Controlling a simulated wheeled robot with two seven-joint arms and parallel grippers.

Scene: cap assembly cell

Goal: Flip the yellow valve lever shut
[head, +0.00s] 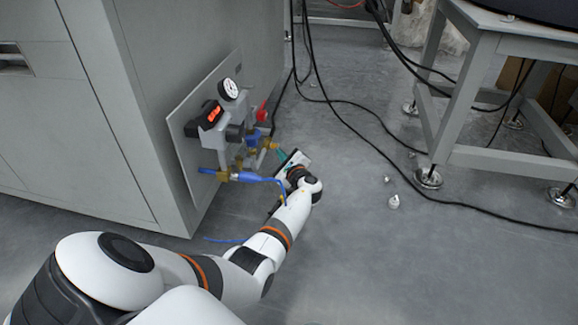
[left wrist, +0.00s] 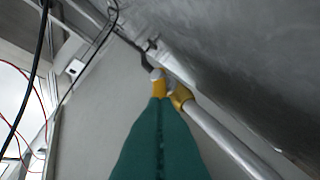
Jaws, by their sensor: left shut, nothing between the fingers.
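My left gripper (head: 284,154) reaches from the lower left to the right side of the valve panel on the cabinet. Its teal fingers are shut and empty, and they also fill the lower middle of the left wrist view (left wrist: 160,125). A yellow part, likely the valve lever (left wrist: 159,87), shows right at the fingertips there, with a second yellow piece (left wrist: 180,97) beside it on a grey pipe. I cannot tell whether the fingers touch it. In the head view only small brass-yellow fittings (head: 270,144) show near the fingers, and the lever's angle is unclear. My right gripper is out of view.
The grey panel (head: 182,150) carries a round gauge (head: 229,89), a red display (head: 214,114), a red handle (head: 262,112) and a blue hose (head: 262,178). Black cables lie across the floor. A grey table (head: 485,60) stands at the right.

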